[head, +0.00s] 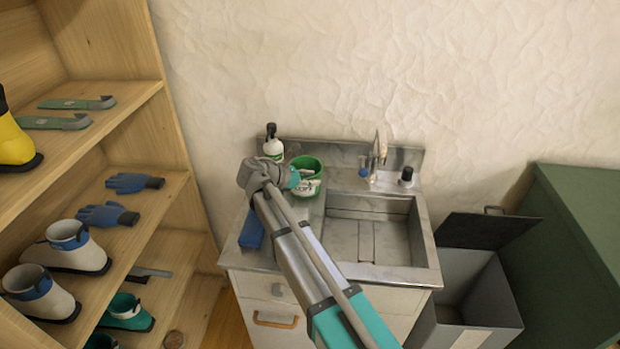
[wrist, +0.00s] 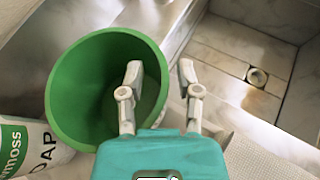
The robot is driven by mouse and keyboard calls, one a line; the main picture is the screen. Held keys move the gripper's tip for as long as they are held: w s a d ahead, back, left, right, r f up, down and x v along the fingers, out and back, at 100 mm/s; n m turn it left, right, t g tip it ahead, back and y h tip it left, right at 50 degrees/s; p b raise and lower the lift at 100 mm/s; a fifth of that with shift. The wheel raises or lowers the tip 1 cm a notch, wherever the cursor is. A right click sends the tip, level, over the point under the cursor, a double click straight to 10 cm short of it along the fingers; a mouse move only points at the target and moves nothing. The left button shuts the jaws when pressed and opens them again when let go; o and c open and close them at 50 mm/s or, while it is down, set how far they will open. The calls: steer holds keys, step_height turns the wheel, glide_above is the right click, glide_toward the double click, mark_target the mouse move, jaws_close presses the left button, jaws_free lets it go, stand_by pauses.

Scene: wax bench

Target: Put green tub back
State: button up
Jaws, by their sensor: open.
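The green tub (head: 306,163) stands on the metal counter left of the sink, near the back wall. In the wrist view the tub (wrist: 75,85) has its round mouth facing the camera, and the part of the inside that shows is empty. My gripper (head: 306,184) is at the tub's near side in the head view. In the wrist view my gripper (wrist: 158,75) is open. Its left finger overlaps the tub's mouth and its right finger is outside the rim. I cannot tell whether either finger touches the tub.
A white soap bottle (head: 273,148) stands left of the tub, close to it in the wrist view (wrist: 28,148). The sink basin (head: 370,240) is empty, with a faucet (head: 378,160) behind. A blue item (head: 252,231) lies at the counter's left. Shelves (head: 190,200) stand left.

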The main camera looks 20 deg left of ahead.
steer(key=p+v, duration=0.5)
steer(key=v, duration=0.7)
stand_by(1.9)
steer(key=shift+c, duration=1.1)
